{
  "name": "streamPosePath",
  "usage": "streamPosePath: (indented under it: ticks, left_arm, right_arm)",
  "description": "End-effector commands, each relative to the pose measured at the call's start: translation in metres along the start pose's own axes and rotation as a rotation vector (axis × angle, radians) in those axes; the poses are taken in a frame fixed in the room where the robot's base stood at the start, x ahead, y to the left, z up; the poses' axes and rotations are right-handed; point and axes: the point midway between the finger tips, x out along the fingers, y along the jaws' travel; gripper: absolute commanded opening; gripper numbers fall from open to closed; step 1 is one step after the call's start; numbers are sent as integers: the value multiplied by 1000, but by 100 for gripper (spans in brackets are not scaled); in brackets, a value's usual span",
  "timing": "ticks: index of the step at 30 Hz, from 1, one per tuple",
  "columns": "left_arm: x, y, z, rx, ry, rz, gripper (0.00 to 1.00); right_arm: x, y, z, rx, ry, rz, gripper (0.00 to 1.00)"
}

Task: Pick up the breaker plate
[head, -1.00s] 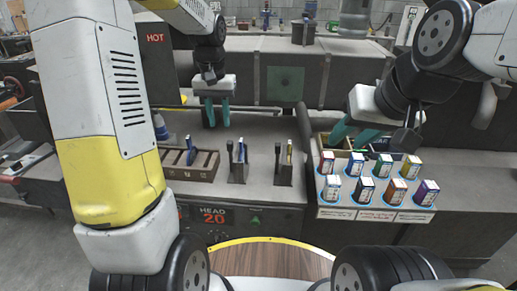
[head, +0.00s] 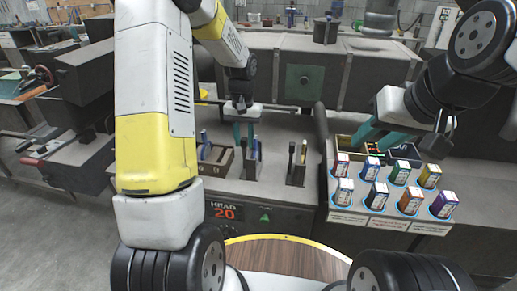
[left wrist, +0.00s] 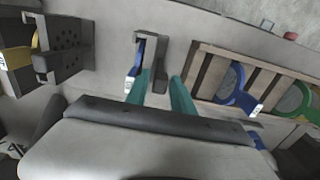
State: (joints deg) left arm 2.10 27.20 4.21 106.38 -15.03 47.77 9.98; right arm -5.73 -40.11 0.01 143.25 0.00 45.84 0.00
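The breaker plate cannot be named for certain. A dark block with a face full of small holes (left wrist: 68,62) stands at the left of the left wrist view, beside a yellow-edged part. In the head view this stand with a yellow part (head: 298,165) is right of a middle stand (head: 253,165). The middle stand also shows in the left wrist view (left wrist: 158,65), holding a blue-edged part and a dark upright piece. My left gripper (head: 245,136) is open with teal fingers above the middle stand, holding nothing visible. My right gripper (head: 379,139) appears open over small bins.
A wooden rack (head: 217,172) left of the stands holds ring-shaped parts, one blue (left wrist: 232,88) and one green (left wrist: 292,98). Several coloured boxes, including a purple one (head: 443,204), stand on a panel at the right. A dark machine (head: 305,75) backs the bench.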

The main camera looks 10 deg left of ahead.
Motion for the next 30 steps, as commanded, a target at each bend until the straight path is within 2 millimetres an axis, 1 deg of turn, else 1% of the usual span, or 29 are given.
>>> streamPosePath:
  ticks: [3, 4, 8, 9, 30]
  left_arm:
    - [0, 0, 0, 0, 0, 0, 29]
    - [0, 0, 0, 0, 0, 0, 27]
    - [0, 0, 0, 0, 1, 0, 2]
    - [-1, 0, 0, 0, 1, 0, 0]
    - [-1, 0, 0, 0, 1, 0, 0]
  right_arm:
    - [0, 0, 0, 0, 0, 0, 40]
    - [0, 0, 0, 0, 0, 0, 40]
    - [0, 0, 0, 0, 0, 0, 40]
    - [0, 0, 0, 0, 0, 0, 40]
    - [0, 0, 0, 0, 0, 0, 40]
